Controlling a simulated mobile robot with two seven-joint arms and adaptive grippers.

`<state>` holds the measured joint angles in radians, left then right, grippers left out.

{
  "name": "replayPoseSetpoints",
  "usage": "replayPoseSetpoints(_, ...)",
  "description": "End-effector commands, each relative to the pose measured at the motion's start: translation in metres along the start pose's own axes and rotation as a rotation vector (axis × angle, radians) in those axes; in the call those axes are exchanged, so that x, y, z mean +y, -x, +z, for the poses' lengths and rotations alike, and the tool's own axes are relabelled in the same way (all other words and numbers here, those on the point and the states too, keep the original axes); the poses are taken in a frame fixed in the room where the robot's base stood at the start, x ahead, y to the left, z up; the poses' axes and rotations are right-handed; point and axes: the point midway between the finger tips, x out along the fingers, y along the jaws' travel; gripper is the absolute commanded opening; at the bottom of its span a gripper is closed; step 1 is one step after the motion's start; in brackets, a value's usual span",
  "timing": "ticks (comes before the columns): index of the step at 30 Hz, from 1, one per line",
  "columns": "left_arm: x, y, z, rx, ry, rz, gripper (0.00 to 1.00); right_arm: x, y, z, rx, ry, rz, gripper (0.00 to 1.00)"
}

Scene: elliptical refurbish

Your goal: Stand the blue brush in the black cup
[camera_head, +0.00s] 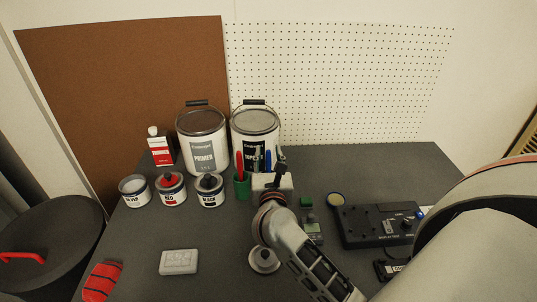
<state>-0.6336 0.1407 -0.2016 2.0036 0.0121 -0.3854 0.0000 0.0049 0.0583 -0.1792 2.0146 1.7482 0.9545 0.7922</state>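The blue brush (268,160) shows only as a short upright blue handle; its lower part is hidden behind my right gripper. My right gripper (269,159) reaches away from me over the middle of the table. Its dark fingers look spread, one on each side of the blue handle, and I see no clear contact. The black cup (210,199) is a small white-sided cup labelled BLACK, with dark contents, standing to the left of the gripper. My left gripper is not in view.
A green cup (242,189) with a red-handled brush (240,163) stands between black cup and gripper. Red (172,196) and silver (134,197) cups stand further left. Primer (203,153) and topcoat (239,143) cans stand behind. A dark device (378,232) lies right; the front left table is mostly free.

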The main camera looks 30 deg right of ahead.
Motion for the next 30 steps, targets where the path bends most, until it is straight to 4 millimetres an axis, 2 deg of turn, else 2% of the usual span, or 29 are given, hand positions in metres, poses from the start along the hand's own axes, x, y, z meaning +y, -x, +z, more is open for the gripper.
replayPoseSetpoints(5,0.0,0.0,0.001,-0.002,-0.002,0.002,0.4,0.0,0.007,-0.001,0.002,0.0,0.001,0.31)
replayPoseSetpoints(8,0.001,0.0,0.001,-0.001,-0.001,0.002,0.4,0.0,0.021,-0.002,0.003,0.0,0.001,0.31)
replayPoseSetpoints(15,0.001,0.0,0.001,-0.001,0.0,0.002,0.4,0.0,0.07,-0.002,0.005,0.0,0.001,0.31)
replayPoseSetpoints(21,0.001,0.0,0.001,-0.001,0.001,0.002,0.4,0.0,0.103,-0.001,0.002,0.0,0.001,0.31)
replayPoseSetpoints(25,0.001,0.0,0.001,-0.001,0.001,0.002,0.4,0.0,0.115,-0.001,0.002,0.0,0.0,0.31)
replayPoseSetpoints(30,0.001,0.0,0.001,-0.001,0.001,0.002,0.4,0.0,0.12,0.0,0.0,-0.001,0.0,0.31)
